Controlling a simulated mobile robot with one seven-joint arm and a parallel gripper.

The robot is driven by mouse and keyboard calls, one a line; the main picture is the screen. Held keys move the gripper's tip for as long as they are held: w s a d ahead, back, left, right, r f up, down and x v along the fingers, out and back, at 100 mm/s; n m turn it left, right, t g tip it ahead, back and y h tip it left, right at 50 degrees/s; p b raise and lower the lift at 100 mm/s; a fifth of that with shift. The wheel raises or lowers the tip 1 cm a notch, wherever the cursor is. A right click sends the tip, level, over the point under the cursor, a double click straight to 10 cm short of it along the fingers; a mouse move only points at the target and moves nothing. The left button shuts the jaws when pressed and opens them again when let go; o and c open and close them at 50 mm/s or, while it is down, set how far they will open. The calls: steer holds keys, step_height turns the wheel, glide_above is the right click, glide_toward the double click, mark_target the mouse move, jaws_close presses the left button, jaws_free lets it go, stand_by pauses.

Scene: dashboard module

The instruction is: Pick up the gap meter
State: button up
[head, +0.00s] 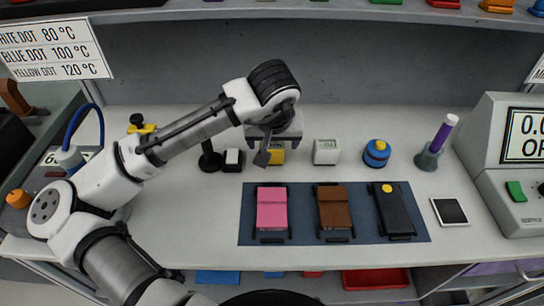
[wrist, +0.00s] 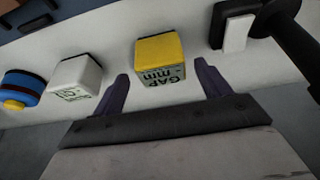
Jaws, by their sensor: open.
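The gap meter is a small yellow box (wrist: 159,58) with a pale face reading "GAP mm", upside down in the wrist view. It stands on the bench, and in the head view the gap meter (head: 277,153) is partly hidden behind my gripper (head: 268,153). In the wrist view my gripper (wrist: 163,85) is open, with one dark finger on each side of the view. The gap meter lies ahead, roughly between the fingers and beyond their tips. Nothing is held. I see no contact.
A white box (head: 327,151) and a blue-yellow round device (head: 376,153) stand to the right. A black-and-white block (head: 233,160) and a dark stand (head: 210,158) are close on the left. A blue mat (head: 255,229) with pink, brown and black items lies in front.

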mark_target(272, 143)
steer(key=b+x, duration=0.1)
steer(key=x, duration=0.2)
steer(key=shift+a+f+b, duration=0.15)
steer(key=shift+f+b, duration=0.05)
steer(key=shift+b, duration=0.2)
steer(key=shift+w, duration=0.1)
steer(key=c, duration=1.2)
steer(key=shift+o, duration=0.2)
steer(key=shift+r, duration=0.1)
